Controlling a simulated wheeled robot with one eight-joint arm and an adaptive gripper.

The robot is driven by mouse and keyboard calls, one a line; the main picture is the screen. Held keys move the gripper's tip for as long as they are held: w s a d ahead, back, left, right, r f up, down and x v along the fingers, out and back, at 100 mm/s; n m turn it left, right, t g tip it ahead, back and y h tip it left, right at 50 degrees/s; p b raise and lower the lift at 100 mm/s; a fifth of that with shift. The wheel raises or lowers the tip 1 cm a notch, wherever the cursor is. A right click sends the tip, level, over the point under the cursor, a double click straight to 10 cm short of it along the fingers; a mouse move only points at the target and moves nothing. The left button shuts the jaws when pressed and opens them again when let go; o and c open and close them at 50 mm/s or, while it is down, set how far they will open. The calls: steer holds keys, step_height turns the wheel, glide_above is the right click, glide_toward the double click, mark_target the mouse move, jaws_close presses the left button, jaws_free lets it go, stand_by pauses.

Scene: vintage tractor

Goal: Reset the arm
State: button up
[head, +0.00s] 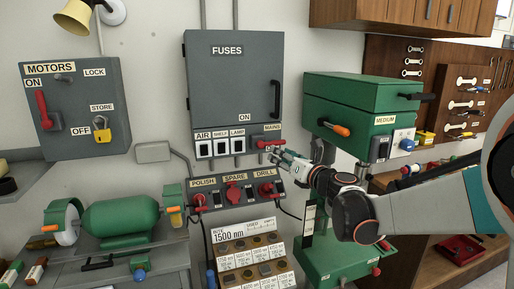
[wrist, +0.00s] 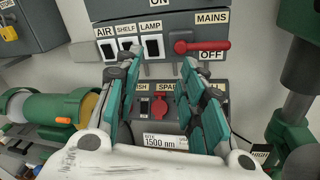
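My gripper (head: 275,152) is at the end of my arm, which reaches in from the right of the head view. It is in front of the lower right part of the grey FUSES box (head: 234,85). In the wrist view my gripper (wrist: 160,68) has its two teal and grey fingers spread apart, with nothing between them. The red MAINS lever (wrist: 201,46) lies horizontal above the OFF label, just beyond the right fingertip. I cannot tell whether they touch. In the head view the fingertips overlap the lever's right end.
A green drill press (head: 362,112) stands close on the right. A green grinder (head: 120,215) sits on the left bench. The MOTORS box (head: 70,108) hangs at left.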

steer(key=s+f+n+g+h+b, duration=0.1)
steer(key=s+f+n+g, duration=0.2)
steer(key=s+n, duration=0.75)
steer(key=s+f+n+g+h+b, duration=0.1)
steer(key=s+f+n+g+h, duration=0.15)
steer(key=s+n, duration=0.75)
steer(key=s+d+f+n+g+h, duration=0.1)
steer(key=s+d+f+n, duration=0.2)
steer(key=s, duration=0.3)
steer(key=s+d+f+n+g+h, duration=0.1)
steer(key=s+d+f+n+h, duration=0.1)
steer(key=s+d+f+n, duration=0.2)
steer(key=s+d+f+n+g+h, duration=0.1)
steer(key=s+d+f+n, duration=0.3)
steer(key=s, duration=0.6)
steer(key=n+h+b, duration=0.1)
steer(key=n, duration=0.1)
steer(key=shift+d+f+n, duration=0.15)
steer(key=shift+d+n, duration=0.1)
steer(key=shift+n, duration=0.1)
steer(key=shift+w+h, duration=0.1)
steer(key=shift+h, duration=0.15)
